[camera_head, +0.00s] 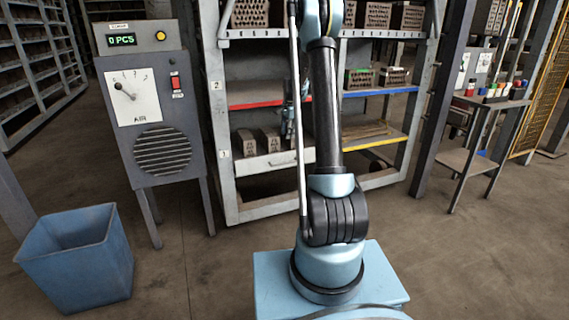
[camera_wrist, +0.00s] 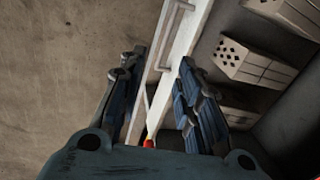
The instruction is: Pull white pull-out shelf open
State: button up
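The white pull-out shelf (camera_head: 262,163) sits low in the left bay of the grey rack, with perforated bricks on it. In the wrist view its white front (camera_wrist: 189,38) runs from the top down between my fingers, with a pale bar handle (camera_wrist: 170,40) along it. My gripper (camera_wrist: 160,63) is open, one finger on each side of the white front and handle. I cannot tell whether either finger touches. In the head view my gripper (camera_head: 289,120) is small, at the rack's left bay, partly hidden behind my arm.
A grey control box (camera_head: 150,105) on legs stands left of the rack, and a blue bin (camera_head: 78,258) is at front left. Red (camera_head: 255,100) and blue (camera_head: 380,91) edged shelves lie above. Floor before the rack is open.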

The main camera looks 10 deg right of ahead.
notch_tip(320, 180, down, 3)
jog(key=w, duration=0.3)
send_near(285, 160)
jog(key=shift+m, duration=0.4)
jog(key=s+f, duration=0.1)
jog(key=f, duration=0.1)
jog(key=s+a+f, duration=0.1)
jog(key=f, duration=0.4)
jog(key=shift+s+a+f, duration=0.1)
jog(key=shift+s+a, duration=0.05)
jog(key=shift+s, duration=0.25)
grip_shut()
